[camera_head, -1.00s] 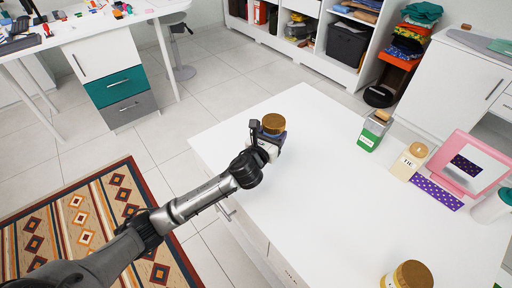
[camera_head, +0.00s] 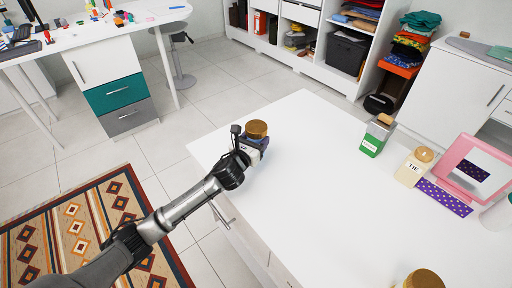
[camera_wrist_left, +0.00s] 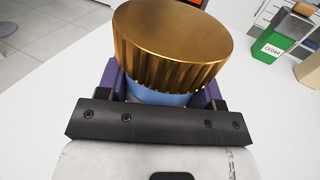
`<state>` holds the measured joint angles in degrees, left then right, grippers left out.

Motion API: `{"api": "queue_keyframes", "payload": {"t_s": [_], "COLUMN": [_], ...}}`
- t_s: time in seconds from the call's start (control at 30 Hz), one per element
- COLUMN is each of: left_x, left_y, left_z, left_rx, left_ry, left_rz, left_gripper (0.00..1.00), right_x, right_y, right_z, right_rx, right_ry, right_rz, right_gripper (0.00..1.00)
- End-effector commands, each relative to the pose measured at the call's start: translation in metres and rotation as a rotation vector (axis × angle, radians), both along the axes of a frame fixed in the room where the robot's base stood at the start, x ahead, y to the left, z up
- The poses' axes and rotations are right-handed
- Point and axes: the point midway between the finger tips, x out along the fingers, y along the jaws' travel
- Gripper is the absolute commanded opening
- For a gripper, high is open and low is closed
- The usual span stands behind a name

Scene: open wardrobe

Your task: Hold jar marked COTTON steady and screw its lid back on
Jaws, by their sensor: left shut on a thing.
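A jar with a ribbed gold lid (camera_head: 257,129) is at the left part of the white table. My left gripper (camera_head: 253,147) is shut around the jar's body below the lid. In the left wrist view the gold lid (camera_wrist_left: 172,42) sits on top, looking slightly tilted, above a bluish jar body (camera_wrist_left: 160,98) between the purple finger pads. No COTTON label shows; the gripper hides most of the body. A second gold-lidded jar (camera_head: 424,279) is cut off at the bottom right of the head view. My right gripper is not in view.
The white table (camera_head: 310,185) is clear in the middle. On its right stand a green CEDAR container (camera_head: 374,138), a cream TIE jar (camera_head: 412,167), a purple dotted strip (camera_head: 444,197) and a pink-framed mirror (camera_head: 473,165). A patterned rug (camera_head: 85,235) lies at left.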

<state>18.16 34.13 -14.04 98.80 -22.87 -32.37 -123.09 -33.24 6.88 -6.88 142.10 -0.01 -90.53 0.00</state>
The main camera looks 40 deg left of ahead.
Motion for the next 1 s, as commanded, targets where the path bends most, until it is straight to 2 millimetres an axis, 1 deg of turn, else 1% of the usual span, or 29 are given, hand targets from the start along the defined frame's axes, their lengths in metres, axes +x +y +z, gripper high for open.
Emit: {"api": "queue_keyframes", "payload": {"t_s": [0.03,0.1,0.23,0.53,0.7,0.73,0.9,1.0], "left_x": [0.000,0.000,0.000,0.000,0.000,0.000,0.000,0.000], "left_y": [-0.001,-0.001,-0.001,0.000,0.000,0.000,0.000,0.000], "left_z": [-0.010,-0.020,-0.035,-0.034,-0.039,-0.039,-0.038,-0.038], "left_rx": [-0.002,-0.003,-0.003,0.000,-0.001,-0.001,-0.001,0.000], "left_ry": [0.002,0.001,0.001,-0.001,0.001,0.001,0.001,0.001], "left_rz": [0.000,0.000,0.000,0.000,0.000,0.000,0.000,0.000], "left_gripper": [0.00,0.00,0.00,0.00,0.00,0.62,0.78,0.86], "right_x": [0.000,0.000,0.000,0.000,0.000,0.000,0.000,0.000], "right_y": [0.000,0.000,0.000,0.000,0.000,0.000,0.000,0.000], "right_z": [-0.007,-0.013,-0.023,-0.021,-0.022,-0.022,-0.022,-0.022], "right_rx": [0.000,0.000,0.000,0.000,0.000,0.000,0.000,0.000], "right_ry": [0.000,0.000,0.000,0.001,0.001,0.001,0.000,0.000], "right_rz": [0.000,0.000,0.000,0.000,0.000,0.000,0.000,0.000], "right_gripper": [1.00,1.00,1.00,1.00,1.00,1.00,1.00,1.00]}}
